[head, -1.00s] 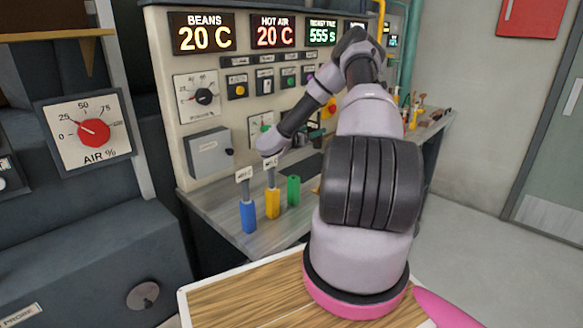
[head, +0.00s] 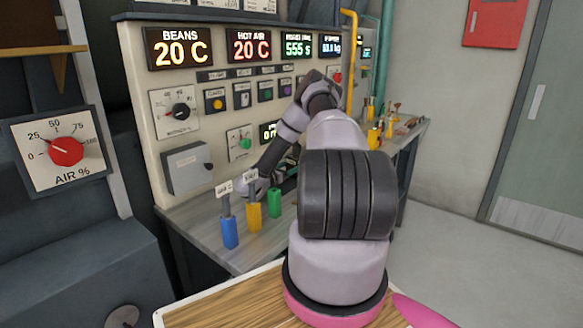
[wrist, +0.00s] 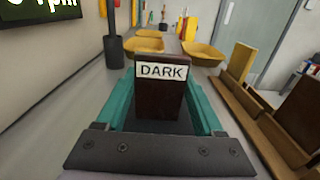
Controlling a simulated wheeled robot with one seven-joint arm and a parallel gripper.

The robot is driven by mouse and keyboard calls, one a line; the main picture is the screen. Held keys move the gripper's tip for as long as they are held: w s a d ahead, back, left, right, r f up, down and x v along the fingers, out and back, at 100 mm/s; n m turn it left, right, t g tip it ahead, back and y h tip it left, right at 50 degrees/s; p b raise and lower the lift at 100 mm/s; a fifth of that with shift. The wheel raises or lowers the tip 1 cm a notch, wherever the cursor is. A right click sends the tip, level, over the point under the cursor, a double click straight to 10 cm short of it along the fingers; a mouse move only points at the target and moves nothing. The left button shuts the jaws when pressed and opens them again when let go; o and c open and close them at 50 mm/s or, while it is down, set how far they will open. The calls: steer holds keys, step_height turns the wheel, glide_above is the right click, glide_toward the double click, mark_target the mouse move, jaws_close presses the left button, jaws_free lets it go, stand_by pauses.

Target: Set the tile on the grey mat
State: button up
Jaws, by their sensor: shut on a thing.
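A dark brown tile (wrist: 157,104) with a white "DARK" label stands upright in the wrist view, label at its top. My gripper (wrist: 161,88) is shut on it, with a teal finger on either side. A dark surface shows below the tile between the fingers; I cannot tell whether it is the grey mat or part of my gripper, or whether the tile touches it. In the head view my gripper is low over the bench, mostly hidden behind my arm. I cannot make out the mat there.
The grey bench (head: 200,215) carries blue (head: 230,233), yellow (head: 254,217) and green (head: 275,203) handles near its front. A control panel (head: 150,100) rises behind. In the wrist view, yellow trays (wrist: 203,53) lie ahead, a black post (wrist: 113,50) left, a wooden rack (wrist: 265,125) right.

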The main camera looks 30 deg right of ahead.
steer(key=o, duration=1)
steer(key=shift+f, duration=0.15)
steer(key=o, duration=0.4)
steer(key=shift+o, duration=0.2)
steer(key=shift+r, duration=0.2)
steer(key=v, duration=1.2)
